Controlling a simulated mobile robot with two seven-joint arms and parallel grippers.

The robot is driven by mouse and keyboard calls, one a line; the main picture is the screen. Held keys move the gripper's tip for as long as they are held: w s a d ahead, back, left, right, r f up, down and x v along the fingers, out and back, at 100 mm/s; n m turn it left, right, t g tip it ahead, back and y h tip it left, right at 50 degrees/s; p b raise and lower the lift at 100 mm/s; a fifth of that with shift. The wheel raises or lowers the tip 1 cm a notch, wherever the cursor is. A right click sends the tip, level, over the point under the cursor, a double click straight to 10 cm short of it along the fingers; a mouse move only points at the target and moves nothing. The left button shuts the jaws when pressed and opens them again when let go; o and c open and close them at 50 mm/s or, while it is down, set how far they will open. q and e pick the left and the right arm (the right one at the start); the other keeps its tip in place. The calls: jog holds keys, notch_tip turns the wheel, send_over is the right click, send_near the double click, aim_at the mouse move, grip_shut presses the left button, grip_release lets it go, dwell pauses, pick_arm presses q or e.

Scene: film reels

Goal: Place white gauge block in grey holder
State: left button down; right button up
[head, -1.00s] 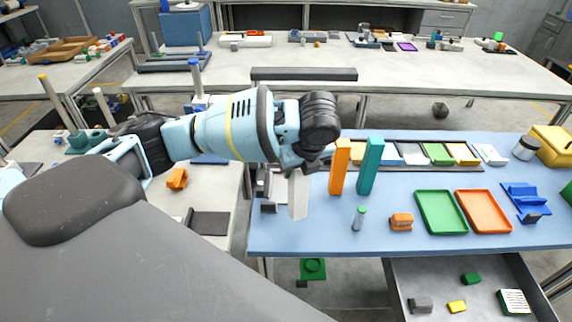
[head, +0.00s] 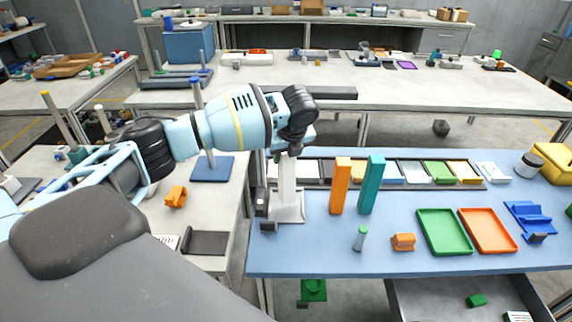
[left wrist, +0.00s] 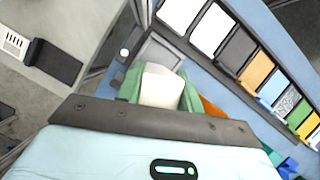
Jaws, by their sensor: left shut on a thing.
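The white gauge block (head: 287,182) is upright in my left gripper (head: 289,152), at the left end of the blue table. In the left wrist view the white block (left wrist: 162,88) sits between the green fingers (left wrist: 161,92), which are shut on it. The pale grey square holder (head: 294,214) lies under the block's lower end. It also shows in the left wrist view (left wrist: 153,47), partly hidden behind the block. I cannot tell whether the block touches the holder's floor. My right gripper is not in view.
An orange block (head: 340,187) and a teal block (head: 371,185) stand upright just right of the held block. A row of coloured plates lies behind them. A green tray (head: 444,232) and an orange tray (head: 488,231) lie at the right. A small green-capped cylinder (head: 360,238) stands in front.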

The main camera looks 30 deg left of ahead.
aim_at(287, 176)
pick_arm(q)
jog(key=shift+f, duration=1.85)
jog(key=c, duration=0.9)
grip_release()
jog(key=shift+f, duration=0.1)
